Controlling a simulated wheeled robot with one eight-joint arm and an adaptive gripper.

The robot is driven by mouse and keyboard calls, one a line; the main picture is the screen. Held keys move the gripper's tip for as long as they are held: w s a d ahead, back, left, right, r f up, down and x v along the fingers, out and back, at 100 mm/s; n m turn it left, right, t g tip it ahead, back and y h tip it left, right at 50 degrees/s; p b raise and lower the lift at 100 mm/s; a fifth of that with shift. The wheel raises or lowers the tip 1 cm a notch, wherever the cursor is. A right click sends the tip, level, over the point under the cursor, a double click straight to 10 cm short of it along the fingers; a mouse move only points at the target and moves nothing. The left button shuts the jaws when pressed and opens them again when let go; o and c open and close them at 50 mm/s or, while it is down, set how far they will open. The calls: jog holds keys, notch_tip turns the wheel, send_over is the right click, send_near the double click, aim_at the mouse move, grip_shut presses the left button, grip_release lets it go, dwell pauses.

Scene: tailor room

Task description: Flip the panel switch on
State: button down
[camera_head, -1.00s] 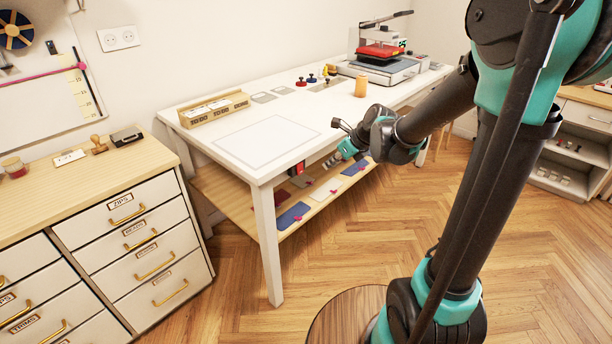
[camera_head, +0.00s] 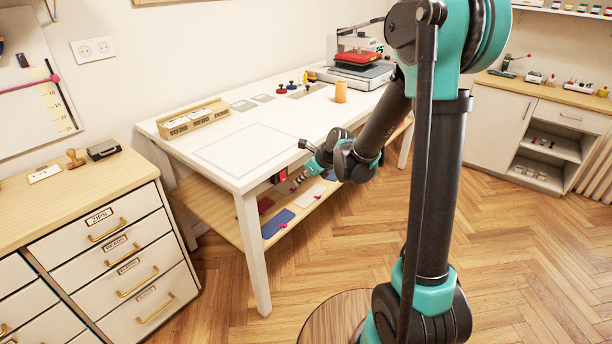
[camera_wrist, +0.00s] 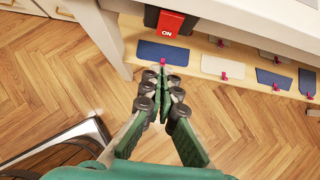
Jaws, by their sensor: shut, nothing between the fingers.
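The panel switch (camera_wrist: 169,23) shows in the wrist view as a red rocker marked ON in a dark housing, under the front edge of the white table. In the head view a small red part of it (camera_head: 281,175) shows under the tabletop, partly hidden by my gripper. I cannot tell its on or off position. My gripper (camera_wrist: 163,73) is shut and empty, its fingertips pointing toward the switch and apart from it in the picture. In the head view my gripper (camera_head: 297,181) is at the table's front edge, below the top.
The white table (camera_head: 203,128) has a lower wooden shelf (camera_head: 213,208) with coloured cloth pieces, including a blue one (camera_wrist: 162,52). A heat press (camera_head: 360,70) stands at the back of the tabletop. A drawer cabinet (camera_head: 113,222) stands at left. The floor before the table is clear.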

aim_at(284, 179)
jog(key=shift+w+a+f, duration=0.35)
jog(key=shift+w+a, duration=0.2)
jog(key=shift+a, duration=0.15)
jog(key=shift+w+a+f, duration=0.3)
jog(key=shift+w+a, duration=0.2)
jog(key=shift+a, duration=0.15)
jog(key=shift+w+a+f, duration=0.35)
jog(key=shift+w+a, duration=0.2)
jog(key=shift+a, duration=0.15)
jog(key=shift+w+a+f, duration=0.1)
jog(key=shift+a, duration=0.05)
jog(key=shift+r, duration=0.8)
